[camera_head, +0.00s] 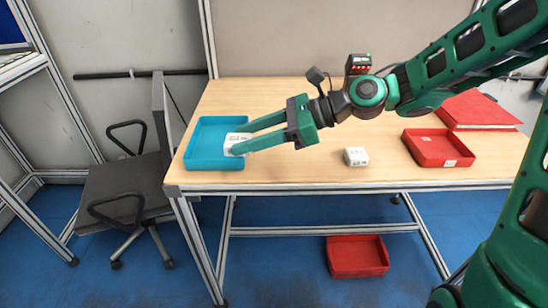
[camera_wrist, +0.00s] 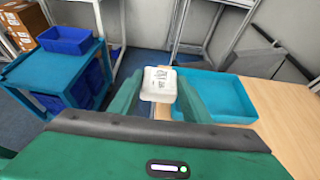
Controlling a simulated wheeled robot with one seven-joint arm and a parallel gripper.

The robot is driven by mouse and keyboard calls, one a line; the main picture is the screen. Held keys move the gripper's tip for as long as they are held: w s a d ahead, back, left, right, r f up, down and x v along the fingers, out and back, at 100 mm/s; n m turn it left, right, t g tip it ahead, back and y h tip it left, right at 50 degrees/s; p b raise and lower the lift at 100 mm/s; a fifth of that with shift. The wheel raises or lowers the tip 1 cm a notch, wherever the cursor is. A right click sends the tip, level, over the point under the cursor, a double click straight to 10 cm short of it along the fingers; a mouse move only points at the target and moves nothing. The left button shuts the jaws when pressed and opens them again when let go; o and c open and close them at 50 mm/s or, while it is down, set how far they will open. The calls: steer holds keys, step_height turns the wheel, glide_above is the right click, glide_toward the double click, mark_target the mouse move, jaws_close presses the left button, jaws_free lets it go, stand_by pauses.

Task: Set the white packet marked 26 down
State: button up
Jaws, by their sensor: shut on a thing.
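My gripper (camera_head: 236,148) is shut on a white packet (camera_head: 238,139) with dark print; the number is too small to read in the head view. In the wrist view the packet (camera_wrist: 159,83) sits between the two green fingertips. In the head view it overlaps the right side of the blue tray (camera_head: 189,162), near the table's left end. In the wrist view the tray (camera_wrist: 238,114) lies to the right of the packet, so the packet appears at or above the tray's edge; I cannot tell the exact height.
Another white packet (camera_head: 356,156) lies on the wooden table (camera_head: 300,174). A red tray (camera_head: 438,148) stands at the right, before a red flat object (camera_head: 478,110). A dark scanner (camera_head: 357,65) stands at the back. A red bin (camera_head: 357,256) is on the floor; a chair (camera_head: 125,196) is left.

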glide_above(282, 161)
step_height(282, 161, down, 7)
steer(key=shift+f, duration=1.8)
steer(key=o, duration=1.1)
steer(key=shift+o, duration=0.2)
steer(key=shift+f, duration=0.15)
